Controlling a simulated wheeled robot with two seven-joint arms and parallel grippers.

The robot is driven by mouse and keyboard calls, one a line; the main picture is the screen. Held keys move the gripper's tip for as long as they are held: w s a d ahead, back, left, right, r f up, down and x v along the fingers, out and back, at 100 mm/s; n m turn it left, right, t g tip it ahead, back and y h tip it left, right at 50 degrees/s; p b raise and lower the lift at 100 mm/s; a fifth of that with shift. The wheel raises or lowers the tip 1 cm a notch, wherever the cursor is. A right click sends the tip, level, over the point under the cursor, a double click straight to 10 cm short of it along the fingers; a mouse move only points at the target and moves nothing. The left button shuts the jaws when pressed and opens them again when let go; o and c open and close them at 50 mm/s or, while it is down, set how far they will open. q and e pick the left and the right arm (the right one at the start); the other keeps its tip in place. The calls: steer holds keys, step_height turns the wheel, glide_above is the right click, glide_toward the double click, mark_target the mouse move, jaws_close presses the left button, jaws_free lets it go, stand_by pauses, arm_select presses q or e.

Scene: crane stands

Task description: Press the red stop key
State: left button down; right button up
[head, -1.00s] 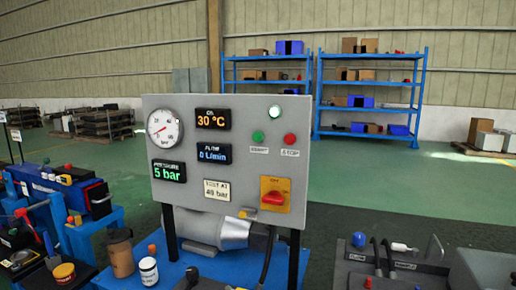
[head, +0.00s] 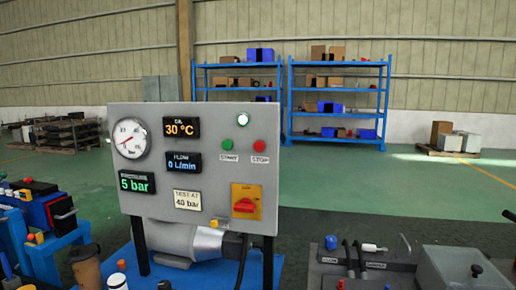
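The red stop key (head: 260,147) is a round button at the upper right of the grey control panel (head: 215,112), above a label reading STOP. A red rotary switch on a yellow plate (head: 246,190) is below the keys. Neither of my grippers can be made out in the head view.
The panel stands on posts over a blue bench (head: 200,268) with a silver motor (head: 180,240). A brown cup (head: 86,265) and a white jar (head: 117,282) stand at the left. A grey unit (head: 461,270) is at the right. Blue shelves (head: 338,62) stand far behind, across open green floor.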

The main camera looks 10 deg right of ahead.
steer(key=shift+s, duration=0.2)
jaws_close()
steer(key=shift+s, duration=0.35)
steer(key=shift+w, duration=0.2)
steer(key=shift+w, duration=0.35)
steer(key=shift+w, duration=0.1)
steer(key=shift+s, duration=0.2)
steer(key=shift+s, duration=0.35)
